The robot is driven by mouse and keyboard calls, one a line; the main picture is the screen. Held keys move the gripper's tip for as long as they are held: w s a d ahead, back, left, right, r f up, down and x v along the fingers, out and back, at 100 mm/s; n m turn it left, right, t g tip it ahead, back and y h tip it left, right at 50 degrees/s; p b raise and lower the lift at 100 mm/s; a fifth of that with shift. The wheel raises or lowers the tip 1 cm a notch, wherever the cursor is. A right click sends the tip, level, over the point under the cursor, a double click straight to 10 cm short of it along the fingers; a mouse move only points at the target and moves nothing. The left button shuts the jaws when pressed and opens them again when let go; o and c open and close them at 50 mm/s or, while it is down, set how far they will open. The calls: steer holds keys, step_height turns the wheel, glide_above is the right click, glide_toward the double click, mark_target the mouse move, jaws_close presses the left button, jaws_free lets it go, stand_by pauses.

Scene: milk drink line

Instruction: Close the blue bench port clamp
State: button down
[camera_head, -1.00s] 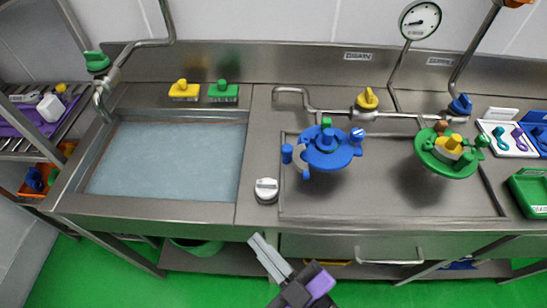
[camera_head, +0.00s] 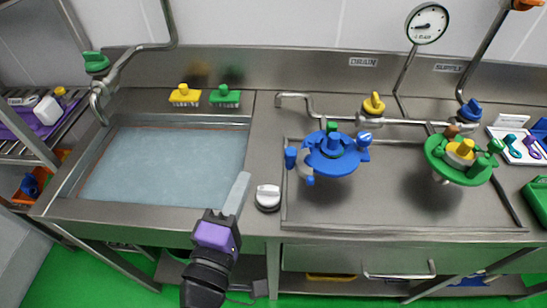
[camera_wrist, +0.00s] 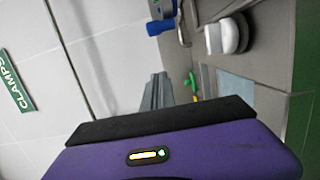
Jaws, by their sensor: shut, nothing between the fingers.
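Part of the blue clamp (camera_wrist: 159,26) shows at the top of the wrist view. My gripper (camera_head: 240,188) is shut and empty. It is over the bench front by the basin's right edge, left of the clamp and apart from it. Its fingers (camera_wrist: 155,92) also show in the wrist view.
A white knob (camera_head: 268,197) stands between my gripper and the blue port. A green port (camera_head: 440,160) with a yellow centre is farther right. The water basin (camera_head: 160,165) lies left. Pipes, valves and a gauge (camera_head: 427,24) run along the back.

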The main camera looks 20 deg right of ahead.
mark_target(298, 158)
steer(key=d+p+x, duration=0.1)
steer(key=x, duration=0.9)
steer(key=shift+s+d+f+p, duration=0.1)
steer(key=shift+s+d+p, duration=0.3)
steer(key=shift+s, duration=0.5)
steer(key=shift+s+d+f+p, duration=0.1)
steer(key=shift+s+d+p, duration=0.1)
steer(key=shift+s+d, duration=0.5)
steer(key=shift+s+a, duration=0.2)
steer(key=shift+s, duration=0.1)
